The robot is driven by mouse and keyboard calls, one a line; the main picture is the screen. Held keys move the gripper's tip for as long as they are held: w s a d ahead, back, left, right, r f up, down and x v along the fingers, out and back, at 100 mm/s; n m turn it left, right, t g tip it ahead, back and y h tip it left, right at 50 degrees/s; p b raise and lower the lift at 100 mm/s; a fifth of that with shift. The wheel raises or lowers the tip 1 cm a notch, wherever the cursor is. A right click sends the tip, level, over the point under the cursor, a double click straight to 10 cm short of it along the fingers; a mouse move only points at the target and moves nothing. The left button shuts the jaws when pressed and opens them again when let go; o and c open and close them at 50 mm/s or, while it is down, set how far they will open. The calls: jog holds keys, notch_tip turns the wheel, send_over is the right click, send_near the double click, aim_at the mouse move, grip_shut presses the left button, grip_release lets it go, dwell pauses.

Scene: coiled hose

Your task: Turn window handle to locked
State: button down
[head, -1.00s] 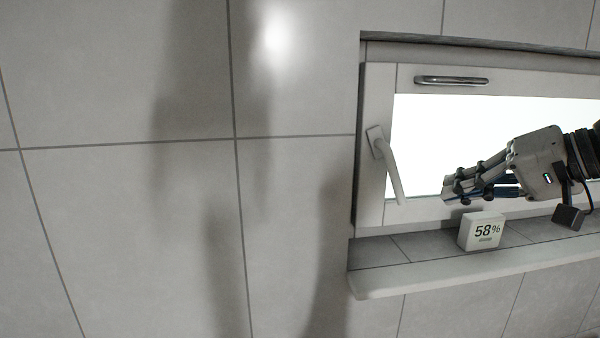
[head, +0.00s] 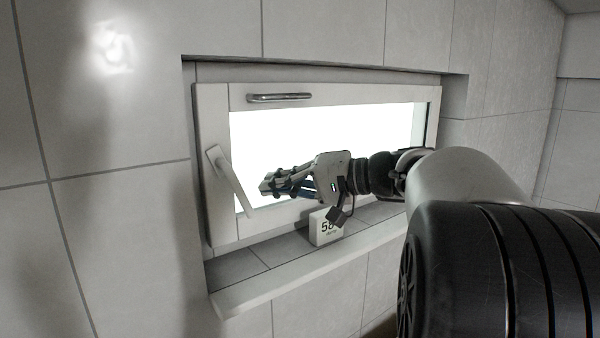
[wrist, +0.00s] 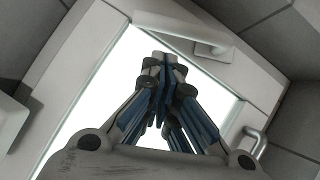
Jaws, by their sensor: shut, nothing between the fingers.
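The window handle (head: 232,182) is a white lever on the left side of the window frame. It hangs downward, its free end slanting to the right. In the wrist view the handle (wrist: 182,34) lies across the top, just beyond my fingertips. My gripper (head: 264,187) is in front of the bright pane, a little right of the lever, pointing left. Its fingers are shut and empty. In the wrist view the fingertips of my gripper (wrist: 165,60) are close to the lever; I cannot tell whether they touch it.
A metal bar handle (head: 279,97) is on the top of the window frame (head: 212,105). A small white display box (head: 324,228) stands on the tiled sill (head: 238,268) below my gripper. Tiled wall surrounds the recess. The sill left of the box is clear.

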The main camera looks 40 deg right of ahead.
aim_at(249, 202)
jog(key=shift+w+a+f, duration=0.1)
jog(key=shift+a+f, duration=0.1)
jog(key=shift+a, duration=0.3)
jog(key=shift+a+f, duration=0.15)
jog(key=shift+a, duration=0.3)
jog(key=a+f+m+t+y+b, duration=0.1)
jog(key=a+f+m+y+b, duration=0.1)
jog(key=b, duration=0.4)
jog(key=shift+a+f+m+t+b, duration=0.25)
jog(key=shift+a+m+t+b, duration=0.15)
jog(key=shift+m, duration=0.3)
jog(key=shift+r, duration=0.1)
